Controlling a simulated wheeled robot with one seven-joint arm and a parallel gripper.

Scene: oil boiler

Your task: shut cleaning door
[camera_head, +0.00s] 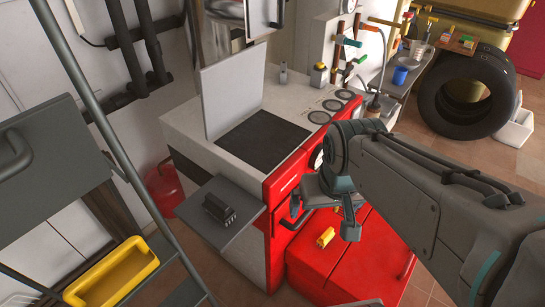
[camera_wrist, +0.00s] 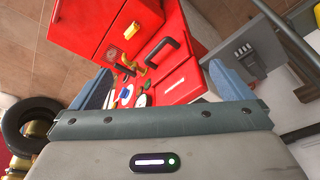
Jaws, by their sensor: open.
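The boiler (camera_head: 192,125) is a pale box with a red front (camera_head: 292,172). A white flat lid (camera_head: 232,90) stands upright on its top beside a dark square area (camera_head: 262,142). A grey panel (camera_head: 190,212) sticks out from the boiler's front left, bearing a dark block; it also shows in the wrist view (camera_wrist: 238,62). I cannot tell which of these is the cleaning door. A black handle (camera_wrist: 163,48) is on the red front. My gripper (camera_head: 328,208) is open and empty in front of the red front; its fingers in the wrist view (camera_wrist: 160,88) flank that front, contact unclear.
A red box (camera_head: 355,255) stands low before the boiler with a yellow item (camera_head: 326,237) on it. A ladder (camera_head: 108,135) and yellow tray (camera_head: 112,274) are at left. A tyre (camera_head: 468,95) and cluttered bench are at back right.

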